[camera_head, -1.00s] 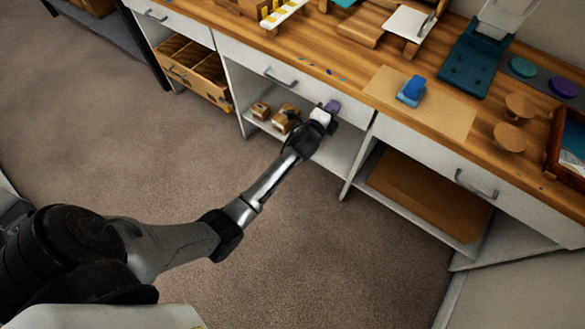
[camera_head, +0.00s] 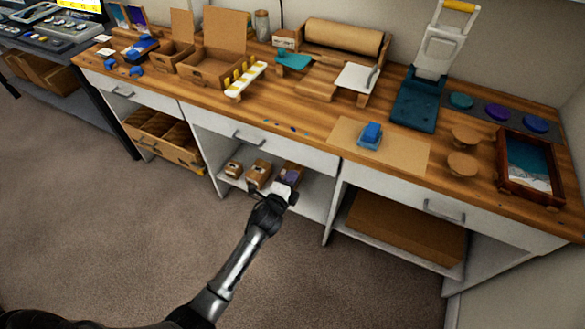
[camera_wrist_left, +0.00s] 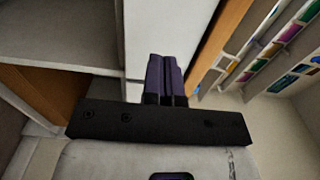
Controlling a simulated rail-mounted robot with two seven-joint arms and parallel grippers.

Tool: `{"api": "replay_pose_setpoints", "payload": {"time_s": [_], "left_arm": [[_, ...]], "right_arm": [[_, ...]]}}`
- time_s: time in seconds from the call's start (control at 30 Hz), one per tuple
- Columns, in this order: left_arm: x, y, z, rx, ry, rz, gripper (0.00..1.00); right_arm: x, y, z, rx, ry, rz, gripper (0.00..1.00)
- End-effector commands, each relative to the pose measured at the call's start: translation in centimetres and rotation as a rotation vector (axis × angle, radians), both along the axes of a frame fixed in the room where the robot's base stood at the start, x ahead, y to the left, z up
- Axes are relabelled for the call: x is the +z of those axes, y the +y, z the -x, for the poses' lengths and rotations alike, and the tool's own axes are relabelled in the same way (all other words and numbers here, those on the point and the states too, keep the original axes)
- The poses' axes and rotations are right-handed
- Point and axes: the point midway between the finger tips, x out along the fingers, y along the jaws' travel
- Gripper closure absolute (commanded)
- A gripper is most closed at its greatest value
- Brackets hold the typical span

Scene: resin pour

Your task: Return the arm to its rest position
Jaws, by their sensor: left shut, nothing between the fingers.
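My left arm reaches up from the bottom of the head view toward the open middle shelf of the white cabinet. My left gripper (camera_head: 291,180) is at the shelf's front, with purple fingers closed together and empty. The closed fingers also show in the left wrist view (camera_wrist_left: 165,78), beyond a dark bracket, with a white panel behind them. A small brown box (camera_head: 294,170) shows partly behind the gripper; whether they touch I cannot tell. My right gripper is in neither view.
The wooden worktop (camera_head: 220,103) above the shelf holds a cardboard sheet (camera_head: 405,151) with a blue item (camera_head: 370,136), a teal press (camera_head: 415,105) and a framed tray (camera_head: 530,170). Brown boxes (camera_head: 258,174) stand on the shelf. The carpet (camera_head: 90,220) in front is clear.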

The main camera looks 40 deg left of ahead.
Motion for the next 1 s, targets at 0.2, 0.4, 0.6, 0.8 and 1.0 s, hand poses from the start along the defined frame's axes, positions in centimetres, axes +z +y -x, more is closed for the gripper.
{"api": "replay_pose_setpoints", "payload": {"time_s": [0.2, 0.4, 0.6, 0.8, 1.0], "left_arm": [[0.3, -0.7, 4.1, 0.0, -0.002, 0.0, 1.0], [0.3, -1.2, 6.3, 0.0, -0.003, -0.001, 1.0], [0.3, -1.3, 7.3, -0.001, -0.005, -0.002, 1.0], [0.2, -1.3, 7.4, -0.001, -0.005, -0.001, 1.0], [-0.5, -0.9, 7.5, 0.03, 0.013, 0.133, 1.0]], "right_arm": [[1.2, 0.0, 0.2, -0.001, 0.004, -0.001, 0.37], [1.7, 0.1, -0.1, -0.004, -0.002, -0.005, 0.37], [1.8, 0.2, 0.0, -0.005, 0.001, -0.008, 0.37], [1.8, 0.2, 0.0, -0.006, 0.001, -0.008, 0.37], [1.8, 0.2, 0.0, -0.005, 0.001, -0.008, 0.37]]}}
